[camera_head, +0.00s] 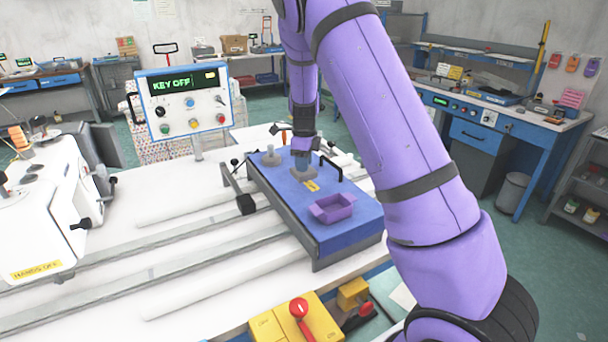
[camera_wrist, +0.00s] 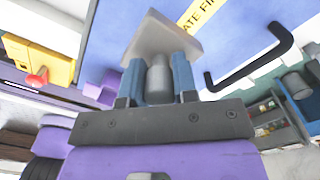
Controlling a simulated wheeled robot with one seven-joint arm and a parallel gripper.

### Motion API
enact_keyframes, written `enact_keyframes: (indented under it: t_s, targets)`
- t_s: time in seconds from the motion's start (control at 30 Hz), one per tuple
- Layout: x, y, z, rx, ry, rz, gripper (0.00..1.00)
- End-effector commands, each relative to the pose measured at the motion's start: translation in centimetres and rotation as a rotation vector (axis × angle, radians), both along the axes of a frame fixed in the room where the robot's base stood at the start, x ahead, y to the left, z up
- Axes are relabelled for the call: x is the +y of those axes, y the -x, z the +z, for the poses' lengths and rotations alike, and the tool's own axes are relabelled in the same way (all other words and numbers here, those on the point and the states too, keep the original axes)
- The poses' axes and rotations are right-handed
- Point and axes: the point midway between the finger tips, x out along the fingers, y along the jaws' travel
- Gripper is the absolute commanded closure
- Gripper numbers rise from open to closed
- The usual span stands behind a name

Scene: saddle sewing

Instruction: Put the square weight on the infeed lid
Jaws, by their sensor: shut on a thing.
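My gripper (camera_head: 302,156) hangs over the blue lid (camera_head: 352,228), toward its far end. In the wrist view its blue fingers (camera_wrist: 159,78) are shut on the upright knob of the grey square weight (camera_wrist: 160,36). The weight's flat base shows beyond the fingertips, with a corner toward the lid's yellow label (camera_wrist: 203,14). In the head view the weight (camera_head: 303,174) is partly covered by the gripper and appears at or just above the lid; I cannot tell if it touches. The lid also shows in the wrist view (camera_wrist: 240,45).
A purple tray (camera_head: 333,208) sits on the lid's near part. A black handle (camera_head: 331,167) stands right of the weight. Another grey weight (camera_head: 271,157) is to the left. A panel reading KEY OFF (camera_head: 184,100) stands behind. A red knob on a yellow box (camera_head: 299,308) is in front.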

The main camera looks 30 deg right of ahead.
Motion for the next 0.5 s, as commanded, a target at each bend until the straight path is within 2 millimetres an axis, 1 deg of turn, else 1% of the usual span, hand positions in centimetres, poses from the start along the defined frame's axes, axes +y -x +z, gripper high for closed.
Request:
enact_keyframes:
  t_s: [0.23,0.4,0.5]
  targets:
    - [0.0,-0.1,-1.4,-0.001,0.0,0.002,1.0]
    - [0.0,0.0,-3.6,0.0,0.0,0.0,1.0]
    - [0.0,0.0,-4.4,-0.001,-0.001,0.002,1.0]
